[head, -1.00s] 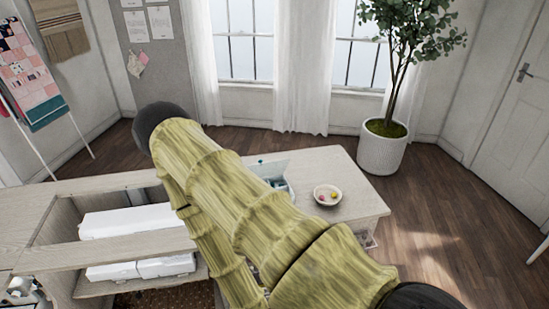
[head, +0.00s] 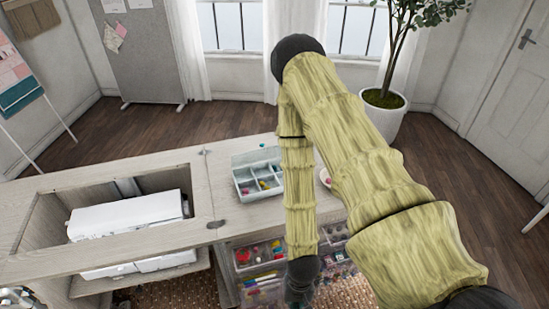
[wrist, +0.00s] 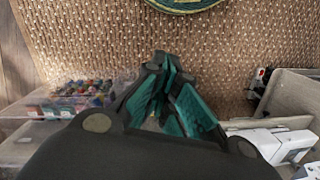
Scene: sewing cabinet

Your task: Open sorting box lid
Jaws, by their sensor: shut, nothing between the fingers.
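The sorting box (head: 262,187) is a pale grey-blue box with several compartments holding small coloured items. It sits on the wooden tabletop in the head view, left of my forearm. Its lid (head: 252,158) appears raised at the back, with the compartments uncovered. My gripper (wrist: 165,68) is shut and empty in the wrist view, its teal-padded fingers over the woven rug. In the head view my arm hangs down in front of the table; the fingers cannot be made out there. The box is not in the wrist view.
A white sewing machine (head: 125,215) lies in the cabinet recess at left. Clear drawers (head: 258,254) with coloured supplies are below the tabletop. A small bowl (head: 325,178) is partly hidden by my arm. A clear bin (wrist: 85,93) is at left in the wrist view.

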